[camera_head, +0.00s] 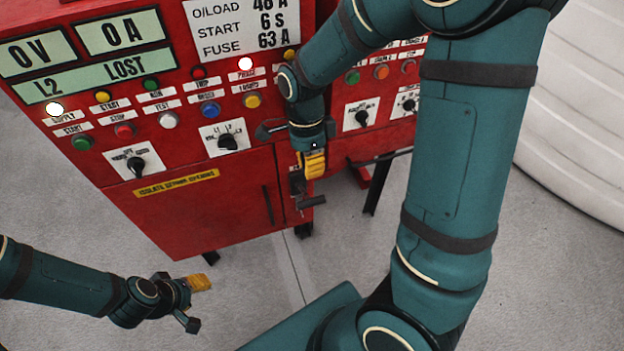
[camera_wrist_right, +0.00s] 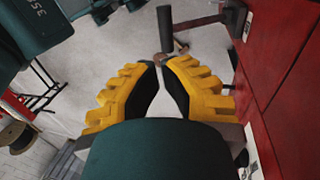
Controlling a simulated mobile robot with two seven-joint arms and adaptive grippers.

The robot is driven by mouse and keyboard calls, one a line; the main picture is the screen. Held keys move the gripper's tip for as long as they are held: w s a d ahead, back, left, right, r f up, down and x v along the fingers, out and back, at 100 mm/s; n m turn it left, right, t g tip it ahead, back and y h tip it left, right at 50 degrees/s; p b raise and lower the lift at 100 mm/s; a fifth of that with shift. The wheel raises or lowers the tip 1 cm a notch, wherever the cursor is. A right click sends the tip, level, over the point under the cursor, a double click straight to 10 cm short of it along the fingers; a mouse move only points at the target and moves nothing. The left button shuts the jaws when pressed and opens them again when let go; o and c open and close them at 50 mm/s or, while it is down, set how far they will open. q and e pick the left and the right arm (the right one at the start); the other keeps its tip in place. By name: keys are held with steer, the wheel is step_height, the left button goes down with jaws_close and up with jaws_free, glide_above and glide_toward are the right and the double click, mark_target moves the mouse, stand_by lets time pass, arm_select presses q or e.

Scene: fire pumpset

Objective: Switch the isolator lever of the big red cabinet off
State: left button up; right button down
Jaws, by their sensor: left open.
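The big red cabinet (camera_head: 100,200) stands at the left and centre in the head view, tilted by the camera angle. The isolator lever (camera_head: 312,202), with a dark handle, sticks out low at its right side. In the right wrist view the lever handle (camera_wrist_right: 166,28) is beyond the fingertips, on a bar running to the cabinet. My right gripper (camera_head: 315,170) points down just above the lever, apart from it. Its yellow fingers (camera_wrist_right: 160,66) have a narrow gap with nothing between them. My left gripper (camera_head: 203,290) is open and empty, low in front of the cabinet.
The cabinet front carries lamps, buttons and dark rotary knobs (camera_head: 228,141). Another red panel (camera_head: 385,75) stands to the right, partly hidden by my right arm. A large white ribbed object (camera_head: 580,110) is at the far right. The grey floor (camera_head: 290,265) before the cabinet is clear.

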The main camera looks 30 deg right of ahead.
mark_target(315, 201)
steer(key=shift+w+d+r, duration=0.15)
steer(key=shift+d+r, duration=0.05)
steer(key=shift+r, duration=0.2)
steer(key=b+x, duration=0.2)
steer(key=x, duration=0.8)
steer(key=shift+f, duration=0.1)
stand_by(0.3)
